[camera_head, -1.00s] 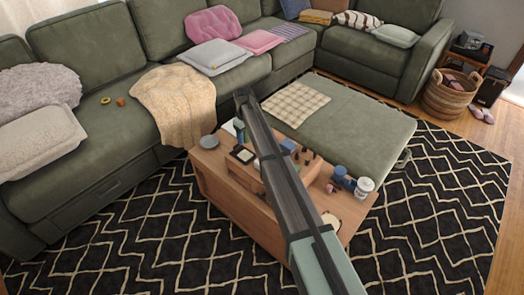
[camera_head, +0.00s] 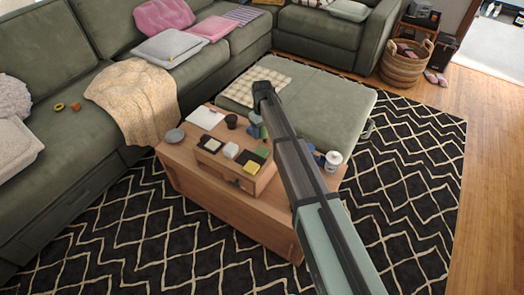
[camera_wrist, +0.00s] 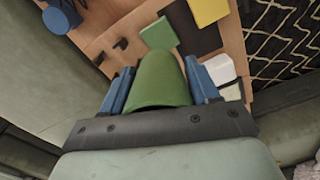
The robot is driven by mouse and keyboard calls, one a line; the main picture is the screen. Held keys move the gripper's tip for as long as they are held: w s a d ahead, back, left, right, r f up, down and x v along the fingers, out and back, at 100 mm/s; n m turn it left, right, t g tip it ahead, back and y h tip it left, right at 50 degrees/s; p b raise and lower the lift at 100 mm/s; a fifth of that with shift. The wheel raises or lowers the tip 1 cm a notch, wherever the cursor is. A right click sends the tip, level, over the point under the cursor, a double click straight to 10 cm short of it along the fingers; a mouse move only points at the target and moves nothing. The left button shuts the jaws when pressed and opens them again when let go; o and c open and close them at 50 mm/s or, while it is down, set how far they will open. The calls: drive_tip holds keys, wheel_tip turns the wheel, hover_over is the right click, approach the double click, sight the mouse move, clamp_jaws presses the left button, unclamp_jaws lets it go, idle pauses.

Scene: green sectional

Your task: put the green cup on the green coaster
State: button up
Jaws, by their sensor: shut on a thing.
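The green cup (camera_wrist: 158,82) is in the wrist view, between the blue fingers of my gripper (camera_wrist: 160,88), which is shut on it. In the head view my gripper (camera_head: 257,127) is above the back part of the wooden table, partly behind my arm, and the cup is hard to make out. The green coaster (camera_wrist: 160,34) is a flat square just beyond the cup in the wrist view, apart from it. It also shows in the head view (camera_head: 263,152), on the raised wooden piece, just in front of my gripper.
A yellow square (camera_head: 251,167), a white square (camera_head: 231,150) and dark squares are close to the coaster. A dark cup (camera_head: 231,121), a grey bowl (camera_head: 175,135) and a white lidded jar (camera_head: 333,161) stand on the wooden table (camera_head: 215,200). The sofa is behind.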

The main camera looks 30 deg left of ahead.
sight(262, 151)
drive_tip(key=shift+f, duration=4.95)
drive_tip(key=shift+f, duration=0.1)
drive_tip(key=o, duration=1)
drive_tip(key=shift+o, duration=0.2)
wheel_tip(262, 151, up, 12)
drive_tip(key=shift+r, duration=0.1)
